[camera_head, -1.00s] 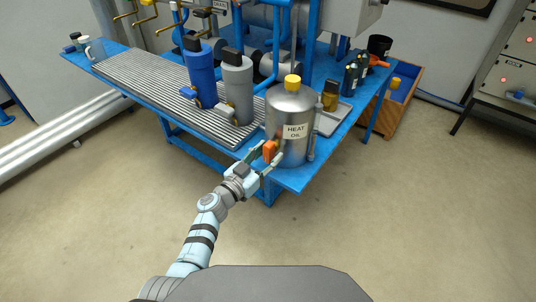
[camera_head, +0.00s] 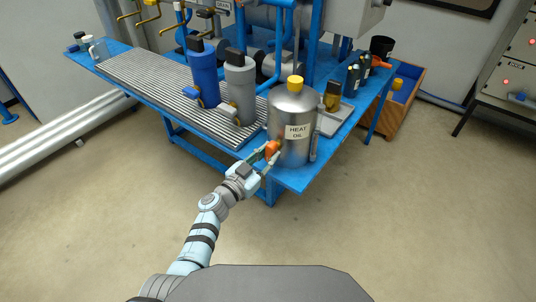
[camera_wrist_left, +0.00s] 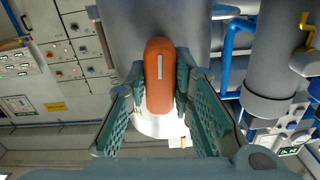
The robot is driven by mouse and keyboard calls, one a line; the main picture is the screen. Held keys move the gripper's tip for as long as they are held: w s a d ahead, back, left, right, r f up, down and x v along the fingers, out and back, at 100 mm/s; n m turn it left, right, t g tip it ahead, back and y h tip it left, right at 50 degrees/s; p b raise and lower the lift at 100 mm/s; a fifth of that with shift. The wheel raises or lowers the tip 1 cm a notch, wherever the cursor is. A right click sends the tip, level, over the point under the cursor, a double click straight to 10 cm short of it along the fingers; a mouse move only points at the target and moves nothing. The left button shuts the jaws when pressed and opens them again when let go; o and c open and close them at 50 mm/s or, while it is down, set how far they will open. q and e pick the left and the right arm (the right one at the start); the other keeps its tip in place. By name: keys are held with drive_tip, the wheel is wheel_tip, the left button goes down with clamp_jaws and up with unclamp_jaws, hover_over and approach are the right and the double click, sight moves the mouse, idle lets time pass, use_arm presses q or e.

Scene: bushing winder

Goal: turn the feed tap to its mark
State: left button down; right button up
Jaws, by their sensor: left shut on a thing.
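The feed tap is an orange handle (camera_head: 272,149) on the front of the metal tank labelled HEAT OIL (camera_head: 290,115). In the left wrist view the orange handle (camera_wrist_left: 160,78) has a pale line near its top and stands lengthwise up the picture. My left gripper (camera_head: 268,154) is shut on the handle, with a finger on each side of it in the left wrist view (camera_wrist_left: 160,90). The tap's mark cannot be made out. My right gripper is not in view.
The tank stands at the near corner of a blue table (camera_head: 292,180). A blue canister (camera_head: 203,75) and a grey canister (camera_head: 239,90) stand to its left by a ribbed grey tray (camera_head: 150,90). A wooden crate (camera_head: 400,105) is at the right. The floor in front is clear.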

use_arm(q)
drive_tip(key=m, duration=0.3)
drive_tip(key=shift+p, duration=0.3)
drive_tip(key=m, duration=0.3)
drive_tip(key=shift+m, duration=0.9)
drive_tip(key=m, duration=0.2)
drive_tip(key=shift+r+m, duration=0.1)
drive_tip(key=shift+m, duration=0.3)
drive_tip(key=m, duration=0.4)
drive_tip(key=shift+w+r+m, duration=0.1)
drive_tip(key=shift+m, duration=0.9)
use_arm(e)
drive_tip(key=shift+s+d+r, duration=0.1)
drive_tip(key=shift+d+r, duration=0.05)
use_arm(q)
drive_tip(key=shift+a, duration=0.1)
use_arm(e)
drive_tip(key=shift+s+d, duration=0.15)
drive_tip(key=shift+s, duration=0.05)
